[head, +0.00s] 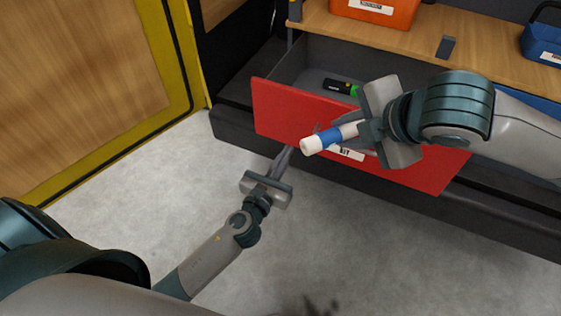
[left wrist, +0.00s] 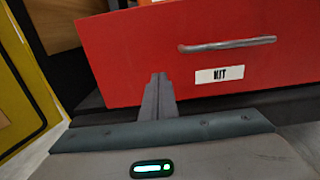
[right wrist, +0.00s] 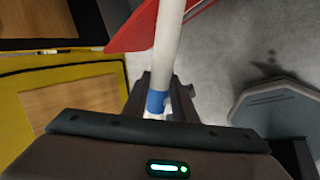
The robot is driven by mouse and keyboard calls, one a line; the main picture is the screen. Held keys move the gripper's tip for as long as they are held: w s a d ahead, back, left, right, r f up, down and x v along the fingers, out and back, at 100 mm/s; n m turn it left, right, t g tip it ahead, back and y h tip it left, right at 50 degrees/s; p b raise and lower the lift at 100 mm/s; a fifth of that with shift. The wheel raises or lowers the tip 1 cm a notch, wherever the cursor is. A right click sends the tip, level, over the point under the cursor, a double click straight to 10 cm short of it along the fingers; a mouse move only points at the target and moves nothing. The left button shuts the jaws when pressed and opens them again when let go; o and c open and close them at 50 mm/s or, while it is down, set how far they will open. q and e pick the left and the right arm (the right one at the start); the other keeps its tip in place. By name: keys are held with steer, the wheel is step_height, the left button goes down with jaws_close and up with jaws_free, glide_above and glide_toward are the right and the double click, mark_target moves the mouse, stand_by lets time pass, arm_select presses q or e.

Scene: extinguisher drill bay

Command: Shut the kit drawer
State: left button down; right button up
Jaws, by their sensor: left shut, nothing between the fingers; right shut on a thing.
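The kit drawer (head: 290,113) stands open, its red front out from the bench and its grey inside showing. Its front in the left wrist view (left wrist: 130,55) bears a grey bar handle (left wrist: 228,44) and a KIT label (left wrist: 219,74). My left gripper (head: 286,152) is shut and empty, its fingertips (left wrist: 158,78) at the lower part of the red front, left of the label; I cannot tell whether they touch. My right gripper (head: 345,130) is shut on a white tube with a blue band (head: 312,145), held above the drawer front and hiding part of it.
Inside the drawer lies a black item with a green end (head: 338,86). An orange case (head: 375,10) and a blue case (head: 541,45) stand on the wooden bench top (head: 420,50). A yellow-framed wooden panel (head: 80,80) is at left. Grey floor (head: 370,240) is mostly clear.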

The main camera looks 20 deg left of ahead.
mark_target(302, 126)
arm_select(q)
steer(key=w+p, duration=0.1)
steer(key=w, duration=0.7)
steer(key=shift+w+d, duration=0.15)
steer(key=shift+w, duration=0.05)
arm_select(e)
steer(key=shift+r, duration=0.55)
arm_select(q)
steer(key=shift+w, duration=0.15)
steer(key=shift+w, duration=0.15)
